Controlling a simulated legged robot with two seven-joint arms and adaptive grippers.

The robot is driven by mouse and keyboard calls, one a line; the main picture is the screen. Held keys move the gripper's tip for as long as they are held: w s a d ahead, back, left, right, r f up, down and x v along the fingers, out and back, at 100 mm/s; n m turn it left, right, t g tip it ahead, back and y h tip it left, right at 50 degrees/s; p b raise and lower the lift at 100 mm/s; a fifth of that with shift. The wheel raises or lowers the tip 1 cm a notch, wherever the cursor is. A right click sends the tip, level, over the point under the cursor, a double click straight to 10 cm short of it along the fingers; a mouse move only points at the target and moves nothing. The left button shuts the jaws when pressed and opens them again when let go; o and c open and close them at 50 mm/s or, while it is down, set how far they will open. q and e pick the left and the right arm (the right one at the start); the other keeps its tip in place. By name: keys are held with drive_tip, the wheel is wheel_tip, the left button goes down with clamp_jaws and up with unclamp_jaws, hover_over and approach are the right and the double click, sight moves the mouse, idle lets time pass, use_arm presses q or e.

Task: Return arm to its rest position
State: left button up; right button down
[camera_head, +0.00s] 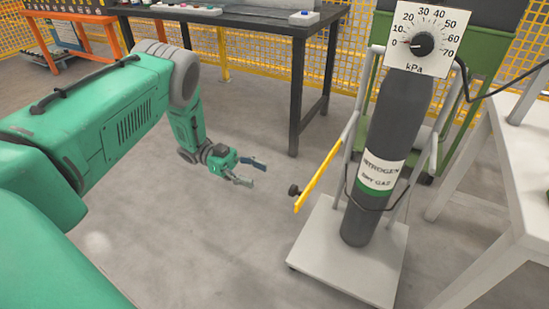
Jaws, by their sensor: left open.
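My left gripper (251,171) is open and empty, held out over the grey floor near the middle of the view. Its green arm comes in from the left and bends downward at a grey joint. The fingers point right, toward a yellow bar with a dark knob, and are apart from it in the picture. My right gripper is not in view.
A dark nitrogen cylinder (390,125) stands on a white cart (345,262) at right, with a kPa dial (421,40) above. The cart's yellow bar (318,178) sticks out leftward. A black table (262,22) stands behind, a white table (510,180) at far right. Floor between is clear.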

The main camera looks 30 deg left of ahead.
use_arm(q)
drive_tip(key=w+d+f+n+t+y, duration=0.3)
drive_tip(key=d+f+n+t+y, duration=0.35)
drive_tip(key=d+n+t, duration=0.2)
drive_tip(key=s+f+n+g+y, duration=0.3)
drive_tip(key=s+f+n+y, duration=0.3)
drive_tip(key=s+f+y, duration=0.4)
drive_tip(key=s+a+r+n+g+y, duration=0.2)
drive_tip(key=s+g, duration=0.5)
drive_tip(key=s, duration=1.5)
wheel_tip(320, 180, up, 10)
drive_tip(key=w+d+p, duration=0.1)
drive_tip(key=w+p, duration=0.1)
drive_tip(key=p, duration=0.6)
drive_tip(key=shift+w+d+f+t+p, duration=0.2)
drive_tip(key=shift+w+d+t+p, duration=0.15)
drive_tip(key=shift+w+t, duration=0.1)
